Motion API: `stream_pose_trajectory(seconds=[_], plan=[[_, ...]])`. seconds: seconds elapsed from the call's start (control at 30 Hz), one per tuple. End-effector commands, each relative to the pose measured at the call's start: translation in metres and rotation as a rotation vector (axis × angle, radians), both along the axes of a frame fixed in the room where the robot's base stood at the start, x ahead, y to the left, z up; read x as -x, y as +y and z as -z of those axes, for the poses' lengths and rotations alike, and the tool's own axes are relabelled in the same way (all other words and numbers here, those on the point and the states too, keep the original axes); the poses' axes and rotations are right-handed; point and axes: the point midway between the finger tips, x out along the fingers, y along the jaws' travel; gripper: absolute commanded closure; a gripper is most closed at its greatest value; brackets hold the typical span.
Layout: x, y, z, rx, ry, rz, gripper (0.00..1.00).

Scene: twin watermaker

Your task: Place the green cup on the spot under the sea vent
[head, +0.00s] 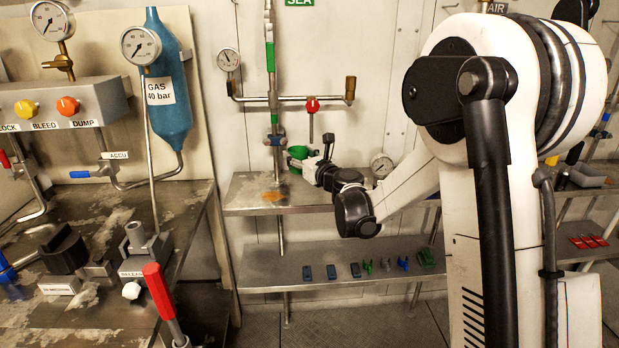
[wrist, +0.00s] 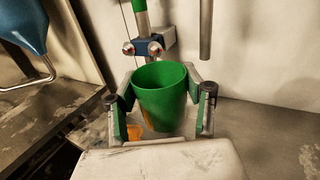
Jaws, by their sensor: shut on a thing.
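The green cup (head: 297,154) is upright between the fingers of my gripper (head: 312,166), above the upper shelf. In the wrist view the green cup (wrist: 160,92) fills the space between the two fingers of my gripper (wrist: 162,108), which is shut on it. An orange spot (head: 272,196) marks the shelf top, below and left of the cup. The spot (wrist: 134,133) is partly hidden by the cup in the wrist view. The SEA sign (head: 299,2) hangs above a pipe with a red-handled valve (head: 312,105); a short pipe end (wrist: 206,35) points down there.
The upper metal shelf (head: 240,190) is otherwise largely clear. A vertical pipe (head: 272,90) with a blue clamp (wrist: 146,47) stands close behind the cup. The lower shelf (head: 262,274) holds several small parts. A workbench (head: 100,212) stands at left.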

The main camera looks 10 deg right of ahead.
Motion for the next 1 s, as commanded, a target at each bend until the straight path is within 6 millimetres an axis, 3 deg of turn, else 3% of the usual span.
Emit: stream_pose_trajectory(seconds=[0.2, 0.33, 0.53, 0.77, 1.0], plan=[[-0.021, -0.035, 0.026, 0.0, 0.0, 0.003, 0.75], [-0.027, -0.044, 0.032, 0.0, 0.0, 0.0, 0.75], [-0.028, -0.047, 0.042, 0.0, 0.0, 0.0, 0.75], [-0.028, -0.047, 0.072, 0.0, 0.0, 0.0, 0.75], [-0.028, -0.047, 0.073, 0.0, 0.0, 0.0, 0.75]])
